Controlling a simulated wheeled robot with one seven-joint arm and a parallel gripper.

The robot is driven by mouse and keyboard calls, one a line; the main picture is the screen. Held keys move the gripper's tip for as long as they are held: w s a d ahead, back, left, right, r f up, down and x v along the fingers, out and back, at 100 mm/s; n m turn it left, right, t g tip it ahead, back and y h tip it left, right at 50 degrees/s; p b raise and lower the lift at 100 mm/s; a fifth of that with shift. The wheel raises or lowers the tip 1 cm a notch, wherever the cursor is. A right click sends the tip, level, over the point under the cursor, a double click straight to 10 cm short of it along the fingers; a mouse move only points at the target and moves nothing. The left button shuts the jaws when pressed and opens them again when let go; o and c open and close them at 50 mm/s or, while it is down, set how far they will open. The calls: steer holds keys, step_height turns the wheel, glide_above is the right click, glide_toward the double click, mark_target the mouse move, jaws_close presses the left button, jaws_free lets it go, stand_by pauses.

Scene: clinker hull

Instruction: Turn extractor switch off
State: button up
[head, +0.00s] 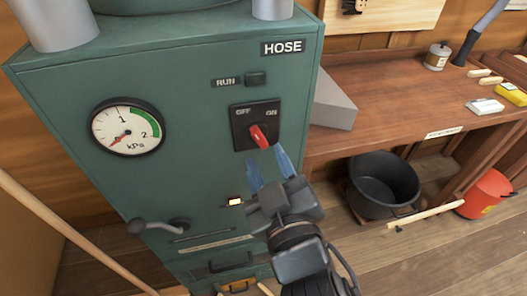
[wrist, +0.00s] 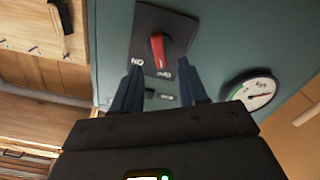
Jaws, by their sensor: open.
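The extractor switch is a red rotary knob (head: 259,136) on a black square plate (head: 240,140) marked OFF at left and ON at right, on the green cabinet's front. The knob stands tilted, its upper end leaning left in the head view; I cannot tell which label it points to.
The green cabinet (head: 190,75) carries a pressure gauge (head: 127,127) with its needle low, a dark RUN lamp (head: 256,78) and a grey crank handle (head: 158,226). A wooden bench (head: 400,95) stands at right, with a black bucket (head: 383,182) and red bucket (head: 485,193) below.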

steer(key=shift+v, duration=1.85)
steer(key=shift+w, duration=0.1)
steer(key=s+d+f+m+g+h, duration=0.1)
steer(key=s+d+f+m, duration=0.1)
steer(key=s+d+f, duration=0.35)
steer(key=s+d+f+m+g+h, duration=0.1)
steer(key=s+d+f+m, duration=0.1)
steer(key=s+d, duration=0.55)
steer(key=s+d+r+m+h, duration=0.1)
steer(key=s+d+m, duration=0.1)
steer(key=s, duration=0.6)
steer(key=s+d+m+h, duration=0.2)
steer(key=s+d, duration=0.3)
steer(key=s, duration=0.3)
steer(key=shift+d+r+g, duration=0.3)
steer(key=shift+d+r, duration=0.05)
steer(key=shift+r, duration=0.05)
